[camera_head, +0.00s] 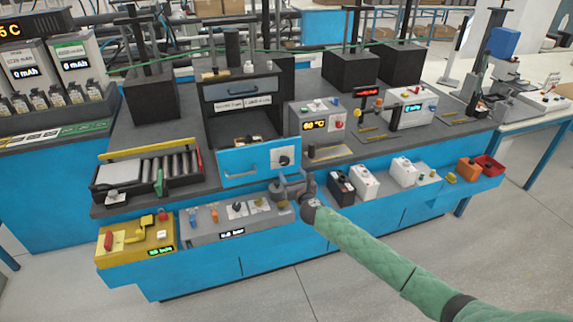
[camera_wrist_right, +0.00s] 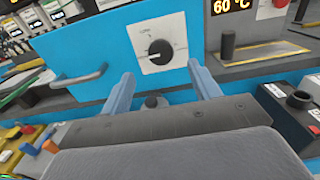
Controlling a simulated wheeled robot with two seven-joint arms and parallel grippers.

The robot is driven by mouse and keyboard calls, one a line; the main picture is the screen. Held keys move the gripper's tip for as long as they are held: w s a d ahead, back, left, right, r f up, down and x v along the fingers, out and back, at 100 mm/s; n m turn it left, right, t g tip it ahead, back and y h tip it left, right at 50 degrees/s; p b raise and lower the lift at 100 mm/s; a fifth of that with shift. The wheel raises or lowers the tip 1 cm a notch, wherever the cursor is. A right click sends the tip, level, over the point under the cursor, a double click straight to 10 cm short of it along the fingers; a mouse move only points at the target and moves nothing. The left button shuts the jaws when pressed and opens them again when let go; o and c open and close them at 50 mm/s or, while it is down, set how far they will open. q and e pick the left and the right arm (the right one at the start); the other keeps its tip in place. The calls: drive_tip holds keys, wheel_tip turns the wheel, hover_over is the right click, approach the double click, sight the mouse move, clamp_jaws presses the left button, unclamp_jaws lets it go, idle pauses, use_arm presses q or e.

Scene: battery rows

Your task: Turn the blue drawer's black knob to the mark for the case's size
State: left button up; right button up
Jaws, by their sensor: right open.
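The blue drawer (camera_head: 246,163) is the open front of a dark cabinet in the middle of the bench. Its black knob (camera_head: 284,160) sits on a white plate at the right of the front. In the right wrist view the knob (camera_wrist_right: 160,52) is ahead of and above my right gripper (camera_wrist_right: 160,84), whose two blue-grey fingers are apart and empty. In the head view the right gripper (camera_head: 283,190) is just below the knob, apart from it. The plate's marks are too small to read. My left gripper is not in view. No battery case is clearly identifiable.
The drawer handle (camera_wrist_right: 80,77) is left of the knob. A grey box with a 60 °C display (camera_head: 315,125) stands behind right. Black and white batteries (camera_head: 362,182) stand on the front ledge to the right; a yellow panel (camera_head: 135,240) is at left.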

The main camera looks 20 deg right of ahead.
sight(285, 163)
drive_tip(key=w+p, duration=0.1)
drive_tip(key=w, duration=0.4)
drive_tip(key=shift+w, duration=0.65)
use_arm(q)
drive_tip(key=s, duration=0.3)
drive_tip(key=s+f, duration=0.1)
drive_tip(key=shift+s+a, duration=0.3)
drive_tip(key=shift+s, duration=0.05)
use_arm(e)
drive_tip(key=shift+w+f, duration=0.1)
drive_tip(key=shift+w, duration=0.1)
drive_tip(key=shift+a, duration=0.1)
drive_tip(key=c, duration=1)
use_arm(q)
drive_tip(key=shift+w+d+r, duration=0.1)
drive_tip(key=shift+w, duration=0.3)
